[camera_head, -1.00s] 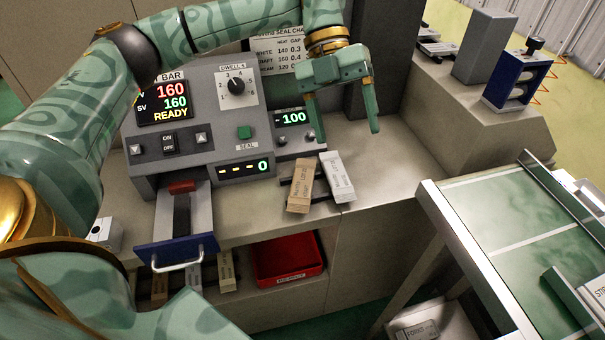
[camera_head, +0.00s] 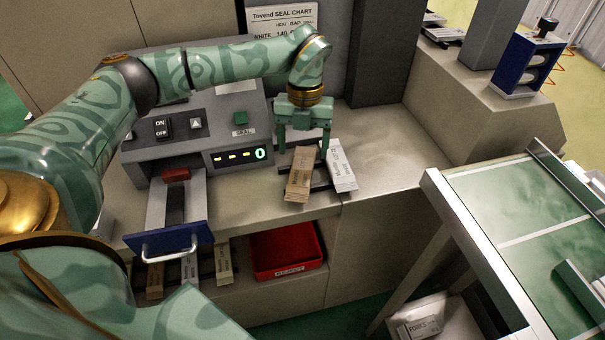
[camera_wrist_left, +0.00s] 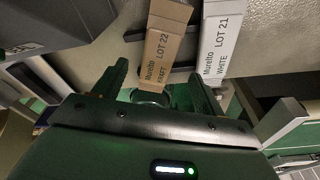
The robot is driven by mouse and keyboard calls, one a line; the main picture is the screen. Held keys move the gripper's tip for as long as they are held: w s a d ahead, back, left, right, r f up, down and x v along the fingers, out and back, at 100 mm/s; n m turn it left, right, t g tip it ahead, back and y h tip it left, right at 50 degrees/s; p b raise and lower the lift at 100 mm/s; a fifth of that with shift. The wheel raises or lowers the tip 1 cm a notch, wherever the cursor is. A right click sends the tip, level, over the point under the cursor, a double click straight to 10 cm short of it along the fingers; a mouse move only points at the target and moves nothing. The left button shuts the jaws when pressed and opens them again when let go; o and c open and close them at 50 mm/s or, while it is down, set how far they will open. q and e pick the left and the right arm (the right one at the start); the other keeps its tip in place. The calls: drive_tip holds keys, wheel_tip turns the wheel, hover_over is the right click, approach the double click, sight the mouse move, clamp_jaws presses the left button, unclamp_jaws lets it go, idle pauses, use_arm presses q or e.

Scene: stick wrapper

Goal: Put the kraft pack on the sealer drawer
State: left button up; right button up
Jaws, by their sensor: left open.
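The kraft pack (camera_head: 299,175), a tan bar with printed text, lies on the worktop to the right of the sealer. In the left wrist view the pack (camera_wrist_left: 164,45) reads LOT 22 KRAFT. My left gripper (camera_head: 303,150) is open at the far end of the pack, fingers pointing down. In the left wrist view its fingers (camera_wrist_left: 157,70) stand on either side of the pack's near end; contact cannot be told. The sealer drawer (camera_head: 160,222) is pulled out, with a blue front, metal handle and empty tray. My right gripper is not in view.
A white pack (camera_head: 340,168) lies close along the right side of the kraft pack. A red bin (camera_head: 287,252) and several packs (camera_head: 223,265) sit on the shelf below. The worktop between drawer and kraft pack is clear.

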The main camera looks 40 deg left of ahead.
sight(301, 170)
use_arm(q)
drive_tip(key=f+b, duration=0.1)
drive_tip(key=f, duration=0.1)
drive_tip(key=s+f+b, duration=0.1)
drive_tip(key=f, duration=0.2)
drive_tip(key=shift+s+d+f, duration=0.1)
drive_tip(key=shift+d+f, duration=0.05)
drive_tip(key=shift+d, duration=0.05)
drive_tip(key=c, duration=1.1)
drive_tip(key=shift+r, duration=0.2)
